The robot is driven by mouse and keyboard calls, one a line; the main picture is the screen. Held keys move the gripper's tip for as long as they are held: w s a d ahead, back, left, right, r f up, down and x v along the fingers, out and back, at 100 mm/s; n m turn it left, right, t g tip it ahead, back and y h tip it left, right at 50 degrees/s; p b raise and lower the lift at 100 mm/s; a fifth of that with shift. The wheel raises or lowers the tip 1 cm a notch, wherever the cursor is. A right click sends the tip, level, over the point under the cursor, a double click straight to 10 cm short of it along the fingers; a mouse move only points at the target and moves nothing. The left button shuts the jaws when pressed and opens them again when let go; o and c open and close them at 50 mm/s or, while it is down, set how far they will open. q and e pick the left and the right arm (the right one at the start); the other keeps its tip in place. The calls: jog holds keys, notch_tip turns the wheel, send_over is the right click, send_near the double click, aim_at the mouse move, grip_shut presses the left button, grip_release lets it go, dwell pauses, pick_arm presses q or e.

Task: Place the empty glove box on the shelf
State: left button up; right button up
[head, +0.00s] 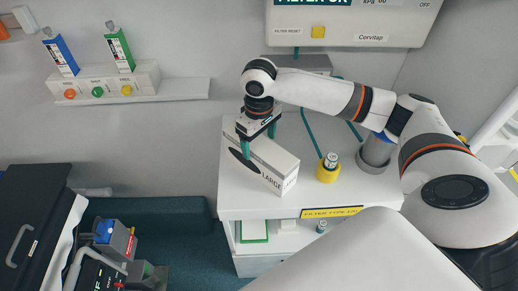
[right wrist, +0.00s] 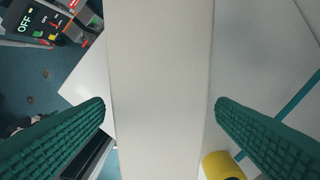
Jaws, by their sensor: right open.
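A white glove box (head: 265,167) marked "LARGE", with a dark oval opening, lies on the white cabinet top (head: 240,204). My right gripper (head: 258,143) is above it, pointing down, with its green fingers open. In the right wrist view the pale box (right wrist: 158,90) runs between the two green ribbed fingers, with a gap on each side. What is inside the box cannot be seen. A lower shelf (head: 285,240) shows under the cabinet top. A narrow ledge (head: 185,90) is on the wall at the left. My left gripper is not in view.
A yellow holder with a small bottle (head: 328,170) stands right of the box. A wall unit (head: 350,25) hangs behind. Blue (head: 60,55) and green (head: 120,50) items stand on the ledge's button block. A dark cart (head: 30,220) and equipment (head: 115,240) are at lower left.

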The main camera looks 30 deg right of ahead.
notch_tip(320, 180, up, 8)
jog(key=shift+s+f, duration=0.1)
dwell(0.7)
